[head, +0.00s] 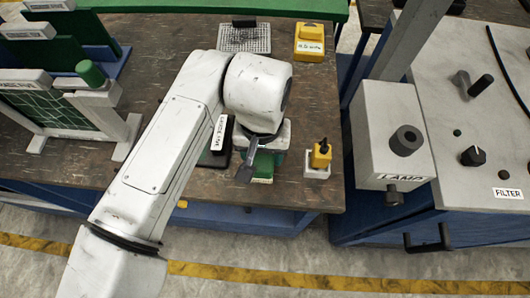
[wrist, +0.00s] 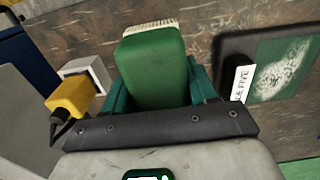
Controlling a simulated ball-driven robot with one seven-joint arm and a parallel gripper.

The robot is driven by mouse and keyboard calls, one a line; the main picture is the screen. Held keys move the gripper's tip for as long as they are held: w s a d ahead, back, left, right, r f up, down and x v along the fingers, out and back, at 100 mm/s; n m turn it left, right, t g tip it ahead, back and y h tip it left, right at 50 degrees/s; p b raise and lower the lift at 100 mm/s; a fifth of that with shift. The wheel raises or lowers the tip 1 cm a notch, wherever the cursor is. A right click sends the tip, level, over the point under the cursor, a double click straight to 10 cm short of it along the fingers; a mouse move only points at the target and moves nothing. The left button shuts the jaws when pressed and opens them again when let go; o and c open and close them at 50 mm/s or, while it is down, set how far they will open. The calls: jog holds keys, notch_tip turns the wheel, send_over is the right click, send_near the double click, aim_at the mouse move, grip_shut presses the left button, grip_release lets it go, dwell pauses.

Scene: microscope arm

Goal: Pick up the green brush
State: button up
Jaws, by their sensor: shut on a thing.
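The green brush (wrist: 152,68) fills the middle of the wrist view, with pale bristles (wrist: 150,26) at its far end. My gripper (wrist: 160,88) has its teal fingers on both sides of the brush and is shut on it. In the head view my gripper (head: 252,160) is near the table's front edge, and part of the green brush (head: 263,169) shows below it. My wrist hides much of the brush there. I cannot tell whether the brush touches the table.
A yellow item on a white block (head: 318,160) stands close on the right. A dark, labelled plate (head: 215,142) lies close on the left. The lamp box (head: 391,135) is further right. A green cylinder (head: 90,73) tops a rack at left.

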aim_at(256, 165)
jog(key=s+r, duration=0.1)
jog(key=r, duration=0.1)
jog(key=s+a+r, duration=0.1)
jog(key=s+r, duration=0.1)
jog(key=shift+s+r, duration=0.1)
jog(key=shift+s, duration=0.15)
jog(key=s+a+r+b, duration=0.1)
jog(key=s+a+r, duration=0.1)
jog(key=s, duration=0.6)
jog(key=shift+s+r+b, duration=0.2)
jog(key=shift+r+b, duration=0.2)
jog(key=shift+r, duration=0.5)
